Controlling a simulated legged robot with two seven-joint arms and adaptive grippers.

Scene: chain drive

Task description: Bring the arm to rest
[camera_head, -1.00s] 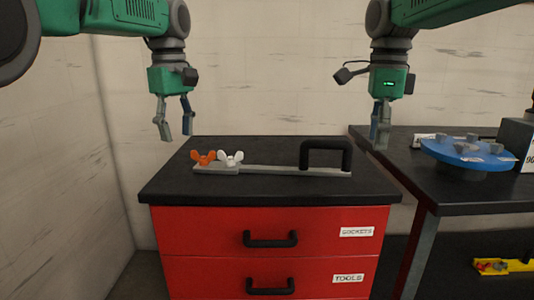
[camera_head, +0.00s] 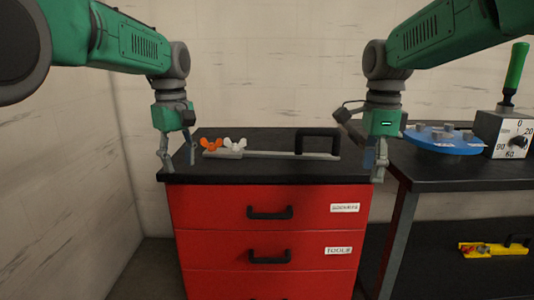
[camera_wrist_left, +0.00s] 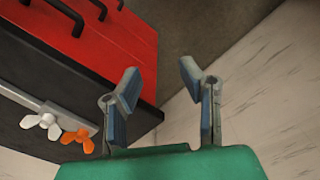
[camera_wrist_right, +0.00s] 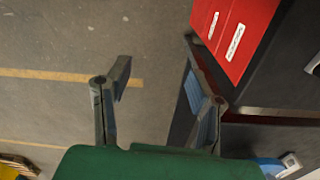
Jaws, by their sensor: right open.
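My left gripper (camera_head: 178,157) hangs pointing down at the left edge of the red cabinet's black top (camera_head: 260,171). Its two fingers stand apart with nothing between them in the left wrist view (camera_wrist_left: 160,90). My right gripper (camera_head: 378,168) hangs pointing down by the gap between the cabinet and the right table. Its fingers are spread and empty in the right wrist view (camera_wrist_right: 160,85), over the floor beside the cabinet.
A grey bar tool with a black handle (camera_head: 318,134), an orange wing nut (camera_head: 211,145) and a white wing nut (camera_head: 235,145) lie on the cabinet. The right table (camera_head: 450,178) carries a blue turntable (camera_head: 434,143) and a dial box (camera_head: 502,130). A yellow tool (camera_head: 492,249) lies lower.

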